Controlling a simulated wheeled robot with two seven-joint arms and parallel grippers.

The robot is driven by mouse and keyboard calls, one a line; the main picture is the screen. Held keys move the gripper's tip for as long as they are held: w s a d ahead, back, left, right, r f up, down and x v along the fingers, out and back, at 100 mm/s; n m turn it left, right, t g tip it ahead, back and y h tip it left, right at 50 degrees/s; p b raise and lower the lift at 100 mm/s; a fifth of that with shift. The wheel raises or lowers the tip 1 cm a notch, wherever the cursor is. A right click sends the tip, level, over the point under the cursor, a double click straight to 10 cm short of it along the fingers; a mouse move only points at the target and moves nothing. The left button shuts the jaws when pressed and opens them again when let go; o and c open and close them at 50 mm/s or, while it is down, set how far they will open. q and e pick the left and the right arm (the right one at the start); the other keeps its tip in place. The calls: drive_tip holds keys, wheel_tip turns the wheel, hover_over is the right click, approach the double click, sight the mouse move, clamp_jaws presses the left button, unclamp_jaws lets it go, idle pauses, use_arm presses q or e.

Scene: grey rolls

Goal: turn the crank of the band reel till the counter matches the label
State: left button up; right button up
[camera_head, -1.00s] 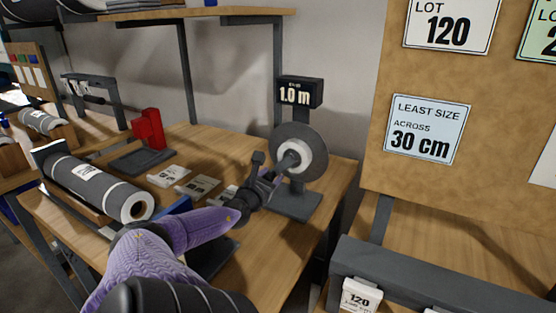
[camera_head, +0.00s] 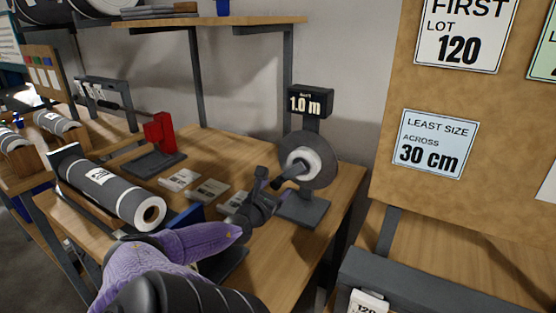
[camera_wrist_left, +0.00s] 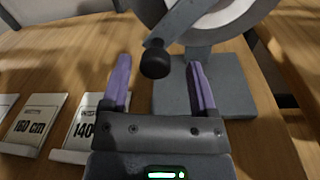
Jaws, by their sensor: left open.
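The band reel (camera_head: 325,153) is a grey disc with a white core on a stand at the bench's right end. Its dark counter (camera_head: 312,102) reads 1.0 m. The crank's black knob (camera_wrist_left: 155,63) hangs from a grey crank arm (camera_wrist_left: 178,22) in the left wrist view. My left gripper (camera_head: 268,185) is at the crank side of the reel. In the wrist view its purple fingers are open, one on each side of the knob, with gaps visible. In the head view the gripper partly hides the crank. My right gripper is not in view.
Label cards (camera_head: 208,192) lie left of the reel; the left wrist view shows one reading 160 cm (camera_wrist_left: 28,122) and one starting 140 (camera_wrist_left: 85,130). A grey roll (camera_head: 118,190) and a red device (camera_head: 160,132) stand further left. A sign (camera_head: 430,143) reads 30 cm.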

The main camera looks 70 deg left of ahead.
use_arm(q)
drive_tip(key=p+v, duration=0.2)
drive_tip(key=v, duration=0.4)
drive_tip(key=shift+r, duration=0.15)
drive_tip(key=shift+s+d, duration=0.25)
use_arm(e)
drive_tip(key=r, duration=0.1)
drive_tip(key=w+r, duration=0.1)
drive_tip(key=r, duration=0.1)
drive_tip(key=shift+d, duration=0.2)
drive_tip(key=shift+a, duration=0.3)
